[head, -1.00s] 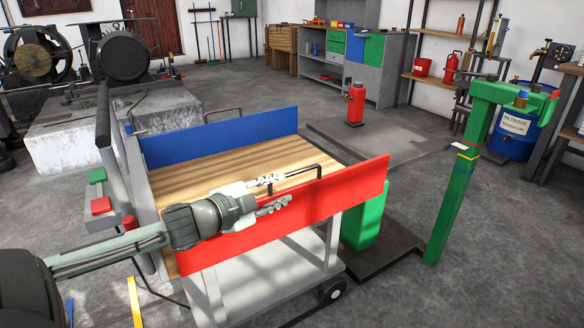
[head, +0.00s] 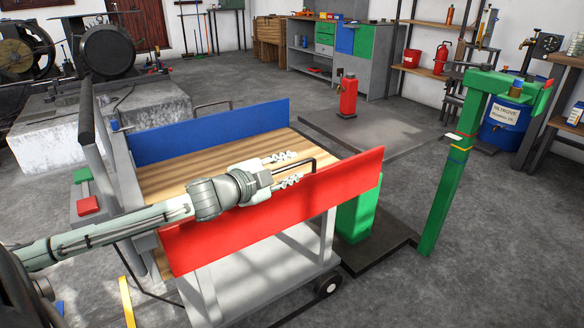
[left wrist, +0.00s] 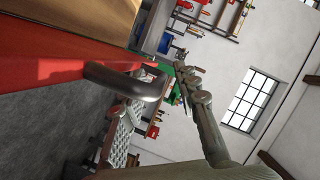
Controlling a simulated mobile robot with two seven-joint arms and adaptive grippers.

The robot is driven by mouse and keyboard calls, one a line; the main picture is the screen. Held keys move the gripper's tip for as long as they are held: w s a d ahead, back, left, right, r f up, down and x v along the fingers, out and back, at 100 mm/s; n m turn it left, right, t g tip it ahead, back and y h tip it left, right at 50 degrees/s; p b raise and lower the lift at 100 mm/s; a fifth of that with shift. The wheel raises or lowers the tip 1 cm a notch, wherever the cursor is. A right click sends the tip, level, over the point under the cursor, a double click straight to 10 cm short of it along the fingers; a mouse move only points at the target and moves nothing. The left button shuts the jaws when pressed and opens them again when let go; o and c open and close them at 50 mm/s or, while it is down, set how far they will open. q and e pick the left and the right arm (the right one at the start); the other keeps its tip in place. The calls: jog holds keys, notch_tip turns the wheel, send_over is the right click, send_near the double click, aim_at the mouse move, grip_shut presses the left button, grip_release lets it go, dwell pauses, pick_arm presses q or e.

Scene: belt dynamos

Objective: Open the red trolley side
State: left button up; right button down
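The red trolley side (head: 290,215) stands upright along the near edge of the trolley's wooden deck (head: 185,175). A dark bent handle (head: 313,163) rises at its top edge; it also shows large in the left wrist view (left wrist: 135,84). My left gripper (head: 292,168) is just above the red side's top edge, pointing right along it. Its fingers are spread, one on each side of the handle bar, with gaps visible in the left wrist view. My right gripper is not in view.
The blue trolley side (head: 210,130) stands upright at the far edge. A green post (head: 447,195) stands to the right, and a red bottle-like unit (head: 347,97) is behind the trolley. A red block (head: 88,206) is on the left. Grey floor is open in front on the right.

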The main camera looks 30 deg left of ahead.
pick_arm(q)
jog(key=shift+w+f, duration=0.1)
jog(key=shift+w, duration=0.45)
jog(key=shift+c, duration=0.4)
grip_shut()
